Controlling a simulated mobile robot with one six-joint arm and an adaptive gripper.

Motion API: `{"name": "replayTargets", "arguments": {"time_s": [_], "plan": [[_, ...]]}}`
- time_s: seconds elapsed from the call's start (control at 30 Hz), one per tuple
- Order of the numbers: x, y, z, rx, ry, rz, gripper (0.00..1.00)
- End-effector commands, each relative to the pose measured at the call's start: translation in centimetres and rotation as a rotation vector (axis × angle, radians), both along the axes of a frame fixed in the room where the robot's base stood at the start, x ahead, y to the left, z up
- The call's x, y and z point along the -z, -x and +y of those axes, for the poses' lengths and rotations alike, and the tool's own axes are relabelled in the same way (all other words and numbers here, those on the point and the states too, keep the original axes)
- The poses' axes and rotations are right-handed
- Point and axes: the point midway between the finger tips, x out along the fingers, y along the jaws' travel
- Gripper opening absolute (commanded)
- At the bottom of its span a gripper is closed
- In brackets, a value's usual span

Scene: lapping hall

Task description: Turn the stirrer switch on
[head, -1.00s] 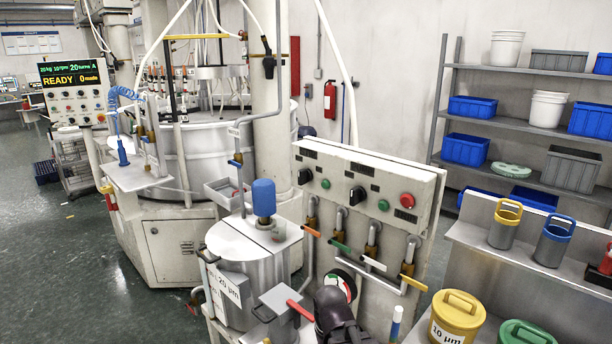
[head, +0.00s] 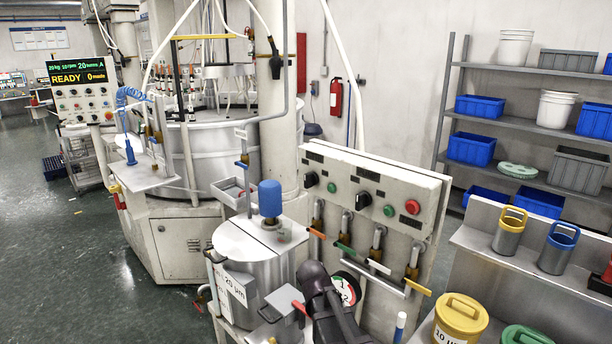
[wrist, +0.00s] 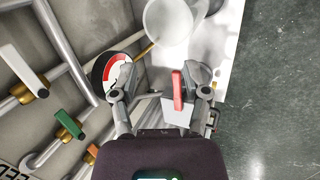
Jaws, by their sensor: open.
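A pale control panel (head: 345,205) stands right of centre in the head view. It carries a left black rotary knob (head: 311,179), a second black knob (head: 364,199), two green buttons and a red button (head: 412,206). The labels are too small to read, so I cannot tell which control is the stirrer switch. A steel tank (head: 255,255) with a blue motor (head: 270,198) on its lid stands left of the panel. My gripper (wrist: 160,93) is open and empty in the wrist view, below the panel face. A red lever (wrist: 177,90) shows between its fingers, apparently beyond them.
Valves with orange, green, white and yellow handles (head: 420,288) line the panel's lower part. A round gauge (wrist: 115,70) is near my left finger in the wrist view. A bench (head: 490,240) with cups and lidded pots is at right. Floor (head: 60,250) is clear at left.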

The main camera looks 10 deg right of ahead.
Motion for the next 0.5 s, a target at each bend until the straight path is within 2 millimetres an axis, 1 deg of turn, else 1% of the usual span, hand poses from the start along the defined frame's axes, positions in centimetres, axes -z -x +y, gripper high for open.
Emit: {"name": "replayTargets", "arguments": {"time_s": [0.03, 0.17, 0.2, 0.27, 0.3, 0.37, 0.4, 0.47, 0.5], "plan": [[-1.7, -2.5, 0.2, -0.078, 0.071, 0.010, 0.60], [-4.8, -6.9, 0.4, -0.280, 0.269, 0.053, 0.60], [-5.9, -8.3, 0.6, -0.339, 0.331, 0.070, 0.60], [-7.5, -10.3, 1.1, -0.426, 0.426, 0.100, 0.60], [-8.7, -11.7, 1.5, -0.483, 0.491, 0.123, 0.60], [-10.4, -13.7, 2.1, -0.564, 0.588, 0.161, 0.60], [-11.6, -15.0, 2.7, -0.616, 0.655, 0.189, 0.60], [-13.5, -16.9, 3.7, -0.690, 0.754, 0.235, 0.60], [-14.8, -18.2, 4.5, -0.739, 0.822, 0.267, 0.60]]}}
